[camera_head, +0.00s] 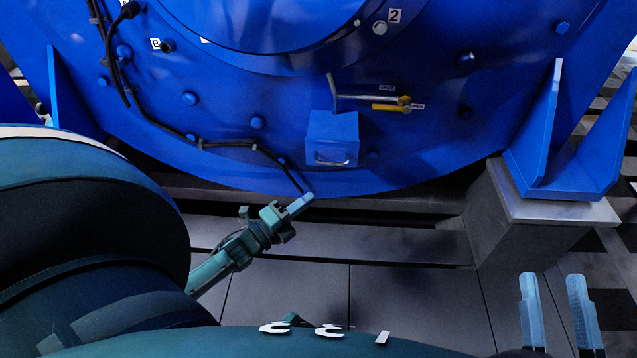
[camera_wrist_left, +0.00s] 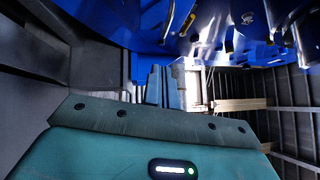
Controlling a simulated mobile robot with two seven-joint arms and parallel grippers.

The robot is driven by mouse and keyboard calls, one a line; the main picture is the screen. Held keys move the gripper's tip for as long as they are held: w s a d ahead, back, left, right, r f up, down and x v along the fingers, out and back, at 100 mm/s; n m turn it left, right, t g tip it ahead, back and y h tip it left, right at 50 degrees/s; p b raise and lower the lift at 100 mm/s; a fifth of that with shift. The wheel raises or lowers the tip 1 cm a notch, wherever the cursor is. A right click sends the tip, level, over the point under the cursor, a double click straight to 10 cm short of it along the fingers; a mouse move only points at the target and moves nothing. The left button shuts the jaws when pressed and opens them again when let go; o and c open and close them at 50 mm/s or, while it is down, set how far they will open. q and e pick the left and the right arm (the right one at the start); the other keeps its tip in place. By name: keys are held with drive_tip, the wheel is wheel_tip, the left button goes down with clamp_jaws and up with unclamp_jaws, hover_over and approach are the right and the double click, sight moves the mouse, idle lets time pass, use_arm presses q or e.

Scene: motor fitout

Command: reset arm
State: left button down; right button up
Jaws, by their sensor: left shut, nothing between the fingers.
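My left gripper (camera_head: 301,203) is near the middle of the head view, reaching up and to the right. Its fingers are together and hold nothing. The tips overlap the lower rim of the big blue motor housing (camera_head: 420,150); I cannot tell if they touch it. In the left wrist view the closed fingers (camera_wrist_left: 164,88) stand upright in front of the wrist body. My right gripper (camera_head: 558,312) is at the bottom right of the head view, with two fingers apart, pointing up, and nothing between them.
A black cable (camera_head: 232,145) runs down the housing and ends close to the left fingertips. A grey support block (camera_head: 528,213) stands right. Grey floor plates (camera_head: 405,300) lie clear between the grippers.

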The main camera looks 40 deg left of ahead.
use_arm(q)
drive_tip(key=shift+p+v, duration=0.3)
drive_tip(key=shift+v, duration=1.9)
drive_tip(key=shift+d, duration=0.1)
